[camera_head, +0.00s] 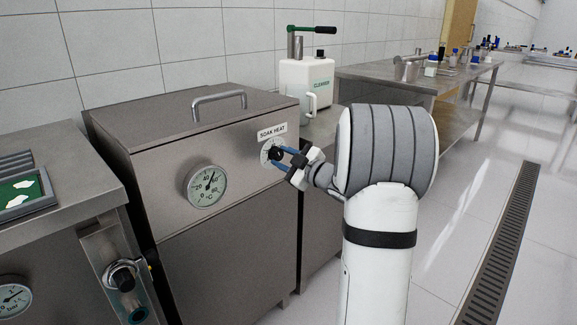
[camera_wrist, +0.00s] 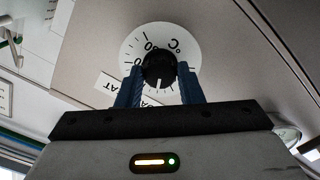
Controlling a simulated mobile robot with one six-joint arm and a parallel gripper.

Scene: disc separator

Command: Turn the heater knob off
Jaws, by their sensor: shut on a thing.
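The heater knob (camera_head: 277,154) is a small black dial on a white scale plate, below the "SOAK HEAT" label on the front of the steel soak tank. In the wrist view the knob (camera_wrist: 159,70) sits in the middle of its round white scale marked in °C, with a pale pointer line toward the gripper side. My gripper (camera_head: 283,156) has reached the panel from the right. Its two blue fingers, also in the wrist view (camera_wrist: 158,82), are shut on either side of the knob. The fingers cover part of the scale, so the exact setting is unclear.
A round thermometer gauge (camera_head: 206,186) is on the same panel, left of the knob. The tank lid (camera_head: 190,108) is closed, with a bar handle (camera_head: 218,99). A white cleaner canister (camera_head: 306,84) stands behind. The floor to the right is clear, with a long drain grate (camera_head: 505,245).

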